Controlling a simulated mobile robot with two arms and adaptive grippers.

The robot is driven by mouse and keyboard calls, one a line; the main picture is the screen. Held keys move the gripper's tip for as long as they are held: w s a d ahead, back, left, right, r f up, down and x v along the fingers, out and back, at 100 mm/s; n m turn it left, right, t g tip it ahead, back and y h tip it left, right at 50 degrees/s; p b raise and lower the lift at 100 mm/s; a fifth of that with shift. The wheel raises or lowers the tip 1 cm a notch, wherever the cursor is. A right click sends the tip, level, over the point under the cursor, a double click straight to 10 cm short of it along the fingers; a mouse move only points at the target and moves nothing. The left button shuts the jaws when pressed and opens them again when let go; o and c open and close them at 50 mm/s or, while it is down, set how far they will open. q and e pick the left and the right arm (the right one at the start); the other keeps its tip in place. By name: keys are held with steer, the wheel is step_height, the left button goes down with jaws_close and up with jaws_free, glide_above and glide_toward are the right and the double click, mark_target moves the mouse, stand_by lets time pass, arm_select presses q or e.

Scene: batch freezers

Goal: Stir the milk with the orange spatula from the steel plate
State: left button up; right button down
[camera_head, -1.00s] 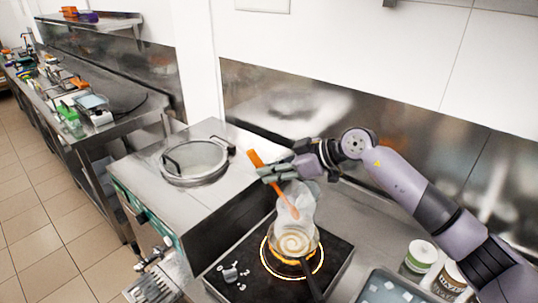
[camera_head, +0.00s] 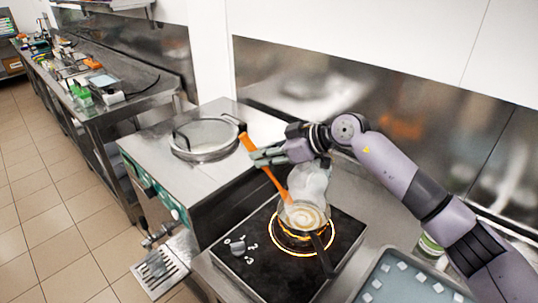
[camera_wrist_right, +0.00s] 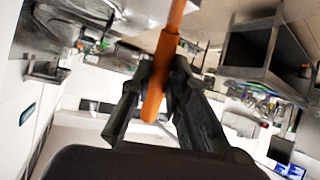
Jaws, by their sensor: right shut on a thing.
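The orange spatula (camera_head: 266,169) is tilted, its lower end inside the pot (camera_head: 305,221) on the glowing burner (camera_head: 279,239). My right gripper (camera_head: 262,157) is shut on the spatula's handle above the pot. In the right wrist view the orange handle (camera_wrist_right: 160,70) passes between the two dark fingers (camera_wrist_right: 157,95). The milk (camera_head: 306,214) is a pale swirled surface in the pot, and whitish steam rises over it. The spatula's tip is hidden in the milk or steam. My left gripper is not in view. No steel plate can be made out.
The black hot plate (camera_head: 250,270) has a control knob at its left. The batch freezer (camera_head: 165,165) with a round clear lid (camera_head: 204,139) stands left of it.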

mark_target(282, 189)
steer(key=shift+d+f, duration=0.45)
steer(key=shift+f, duration=0.2)
steer(key=shift+s+d+f, duration=0.25)
steer(key=shift+d+f, duration=0.15)
steer(key=shift+f, duration=0.15)
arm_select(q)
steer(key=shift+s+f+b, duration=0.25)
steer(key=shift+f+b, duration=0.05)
arm_select(e)
steer(key=shift+s+d+f, duration=0.1)
steer(key=shift+d+f, duration=0.4)
steer(key=shift+f, duration=0.35)
steer(key=shift+s+d+f, duration=0.15)
steer(key=shift+d+f, duration=0.35)
steer(key=shift+f, duration=0.35)
steer(key=shift+s+d+f, duration=0.1)
steer(key=shift+d+f, duration=0.4)
steer(key=shift+f, duration=0.35)
